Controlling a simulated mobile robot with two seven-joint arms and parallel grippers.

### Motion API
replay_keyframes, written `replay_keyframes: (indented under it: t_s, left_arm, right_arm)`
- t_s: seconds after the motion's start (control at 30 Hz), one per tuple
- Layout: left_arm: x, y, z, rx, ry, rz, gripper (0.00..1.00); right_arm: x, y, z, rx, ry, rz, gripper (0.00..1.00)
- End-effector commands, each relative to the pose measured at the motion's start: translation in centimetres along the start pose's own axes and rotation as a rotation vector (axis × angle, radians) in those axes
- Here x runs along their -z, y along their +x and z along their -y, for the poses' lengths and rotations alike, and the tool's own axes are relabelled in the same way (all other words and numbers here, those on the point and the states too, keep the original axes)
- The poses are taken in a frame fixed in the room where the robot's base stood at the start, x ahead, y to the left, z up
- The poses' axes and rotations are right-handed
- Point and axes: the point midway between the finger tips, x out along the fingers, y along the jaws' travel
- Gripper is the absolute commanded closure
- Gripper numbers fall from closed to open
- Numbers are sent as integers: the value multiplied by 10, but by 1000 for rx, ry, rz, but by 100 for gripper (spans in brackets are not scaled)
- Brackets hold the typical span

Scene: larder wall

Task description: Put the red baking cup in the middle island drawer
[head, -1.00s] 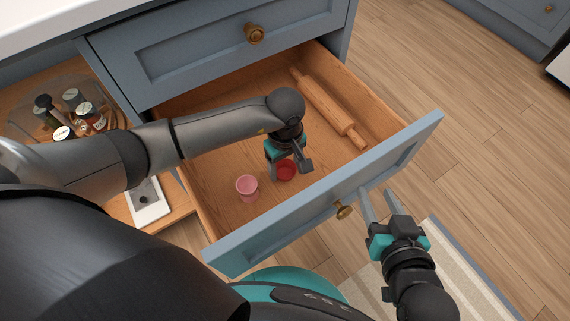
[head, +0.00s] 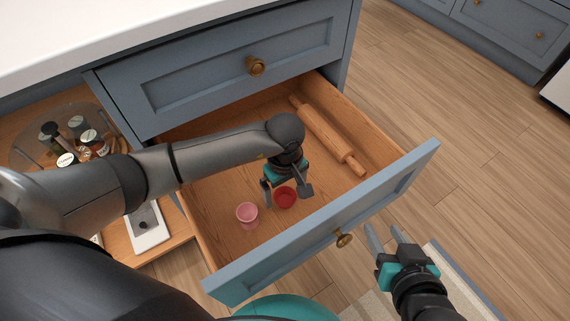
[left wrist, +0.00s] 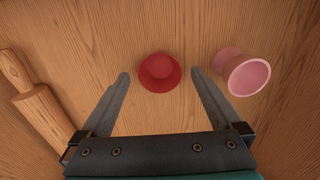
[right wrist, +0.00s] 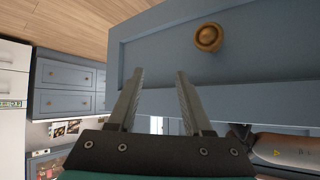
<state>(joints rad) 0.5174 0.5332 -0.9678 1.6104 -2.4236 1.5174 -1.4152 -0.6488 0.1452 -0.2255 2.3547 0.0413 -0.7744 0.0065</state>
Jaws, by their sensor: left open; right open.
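The red baking cup (head: 286,197) stands on the floor of the open island drawer (head: 215,185). It also shows in the left wrist view (left wrist: 159,73), between and just beyond the open fingertips. My left gripper (head: 287,192) is open and empty above the cup, inside the drawer. My right gripper (head: 385,232) is open and empty outside the drawer front, to the right of the brass knob (head: 344,239). The right wrist view shows its open fingers (right wrist: 160,82) below a knob.
A pink cup (head: 247,213) stands left of the red one in the drawer. A wooden rolling pin (head: 328,137) lies along the drawer's right side. A closed drawer (head: 235,75) is above. A clear round holder with jars (head: 75,145) stands on a shelf at left.

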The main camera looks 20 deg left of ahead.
Motion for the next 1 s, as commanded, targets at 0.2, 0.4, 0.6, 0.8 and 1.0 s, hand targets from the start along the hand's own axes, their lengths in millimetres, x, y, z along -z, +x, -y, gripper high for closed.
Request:
replay_keyframes:
  t_s: [0.2,0.4,0.6,0.8,1.0]
  left_arm:
    - [0,-17,0,-1,0,-1,2]
    - [0,-31,0,-1,1,-1,2]
    - [0,-46,0,0,0,-1,2]
    - [0,-63,0,-1,1,-1,2]
    - [0,-87,0,-1,1,-2,2]
  right_arm:
    - [-6,-11,-14,-38,-6,129,50]
    - [-15,-25,-25,-72,-5,250,50]
    - [-23,-42,-37,-108,1,374,50]
    - [-32,-62,-47,-143,15,501,50]
    - [-51,-43,-48,-137,16,534,50]
